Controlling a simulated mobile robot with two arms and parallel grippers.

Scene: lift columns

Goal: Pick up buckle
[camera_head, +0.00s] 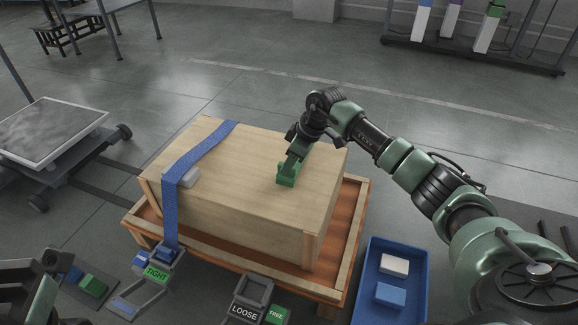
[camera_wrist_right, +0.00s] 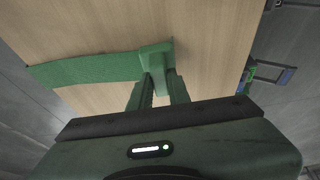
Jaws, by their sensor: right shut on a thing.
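A green buckle (camera_head: 287,178) sits at the top face of a wooden crate (camera_head: 240,190). My right gripper (camera_head: 292,161) reaches in from the right and is shut on it. In the right wrist view the buckle (camera_wrist_right: 157,50) is at the fingertips of the gripper (camera_wrist_right: 158,76), with a green strap (camera_wrist_right: 85,69) running left from it across the wood. I cannot tell whether the buckle is clear of the wood. A dark part of my left arm shows at the lower left corner; its jaws are not clear.
The crate stands on an orange-brown pallet (camera_head: 345,220). A blue tray (camera_head: 415,268) holds a white and a blue block. TIGHT (camera_head: 157,273) and LOOSE (camera_head: 245,313) frames stand in front.

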